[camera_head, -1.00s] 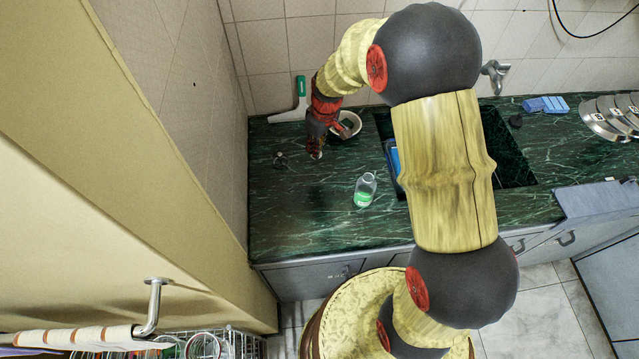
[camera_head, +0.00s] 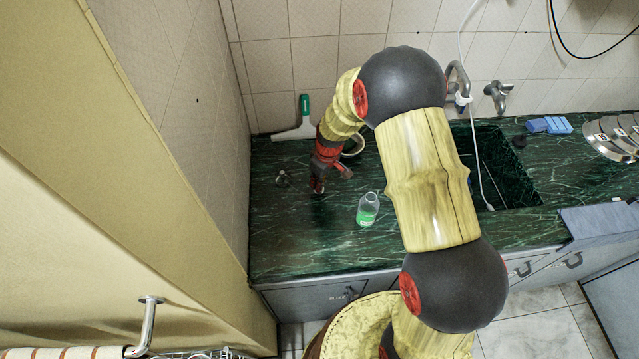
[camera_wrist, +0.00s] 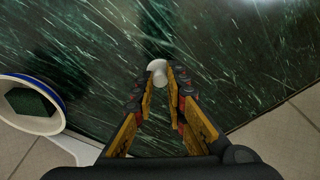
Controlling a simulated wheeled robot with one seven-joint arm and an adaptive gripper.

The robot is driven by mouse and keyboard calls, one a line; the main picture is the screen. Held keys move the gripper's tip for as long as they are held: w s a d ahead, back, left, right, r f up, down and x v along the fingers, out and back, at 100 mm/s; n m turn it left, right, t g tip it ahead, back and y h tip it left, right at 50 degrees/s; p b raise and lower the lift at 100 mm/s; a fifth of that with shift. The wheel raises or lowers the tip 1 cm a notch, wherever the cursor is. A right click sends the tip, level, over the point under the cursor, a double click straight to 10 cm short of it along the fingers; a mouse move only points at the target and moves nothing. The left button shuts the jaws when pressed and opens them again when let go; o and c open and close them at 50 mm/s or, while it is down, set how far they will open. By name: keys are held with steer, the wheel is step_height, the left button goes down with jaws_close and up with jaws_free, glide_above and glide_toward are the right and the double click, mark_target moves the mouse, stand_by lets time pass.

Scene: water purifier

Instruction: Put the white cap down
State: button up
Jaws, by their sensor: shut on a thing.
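My gripper (camera_head: 317,188) reaches down over the left part of the dark green marble counter (camera_head: 295,235). In the wrist view my gripper (camera_wrist: 160,78) has its fingertips closed on the small white cap (camera_wrist: 158,66), which shows between and just beyond them. The cap is low over the counter; I cannot tell whether it touches the surface. In the head view the cap is too small to make out. A clear bottle with a green label (camera_head: 367,212) stands on the counter to the right of my gripper.
A bowl (camera_wrist: 30,103) with a blue rim lies behind my gripper, partly hidden by it in the head view. A small clear object (camera_head: 283,178) stands to the left. The sink (camera_head: 500,170) is right. The counter's front left is clear.

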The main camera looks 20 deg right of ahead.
steer(key=shift+f, duration=0.15)
steer(key=o, duration=0.8)
